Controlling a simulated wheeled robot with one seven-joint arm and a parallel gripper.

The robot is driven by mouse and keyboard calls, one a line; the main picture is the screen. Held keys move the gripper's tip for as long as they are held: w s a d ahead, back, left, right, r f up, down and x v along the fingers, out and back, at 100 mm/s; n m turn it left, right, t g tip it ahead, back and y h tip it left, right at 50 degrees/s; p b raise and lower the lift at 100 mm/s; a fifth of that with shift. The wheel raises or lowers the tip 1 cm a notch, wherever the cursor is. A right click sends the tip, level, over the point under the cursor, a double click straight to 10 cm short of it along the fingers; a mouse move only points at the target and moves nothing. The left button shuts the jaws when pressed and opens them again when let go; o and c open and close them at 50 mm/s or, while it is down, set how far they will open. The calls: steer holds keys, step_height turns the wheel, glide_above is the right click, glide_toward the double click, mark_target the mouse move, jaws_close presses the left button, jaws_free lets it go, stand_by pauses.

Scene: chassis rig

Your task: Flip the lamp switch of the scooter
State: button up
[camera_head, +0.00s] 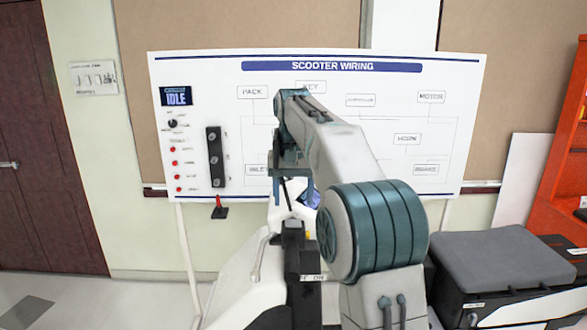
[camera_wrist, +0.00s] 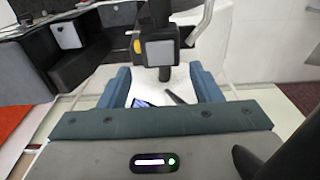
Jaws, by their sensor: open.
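The scooter's white body (camera_head: 240,270) stands in front of the board, partly hidden behind my arm in the head view. In the wrist view, a black housing (camera_wrist: 157,18) on the scooter carries a grey square switch (camera_wrist: 159,52) and a small yellow button (camera_wrist: 137,46). I cannot read a lamp mark on either. My gripper (camera_wrist: 161,82) is open and empty, its teal fingers spread to the left and right below the housing in the picture. In the head view my gripper (camera_head: 292,188) points down over the scooter's front, and the switch is not clearly visible there.
A white SCOOTER WIRING board (camera_head: 330,67) stands behind, with a small display (camera_head: 176,96) reading IDLE. A black case with a grey lid (camera_head: 500,258) is at the right, near an orange rack (camera_head: 568,170). Open floor (camera_head: 110,300) lies at the left.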

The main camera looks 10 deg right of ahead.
step_height(320, 180, up, 8)
steer(key=shift+s, duration=0.25)
steer(key=shift+s, duration=0.15)
stand_by(0.4)
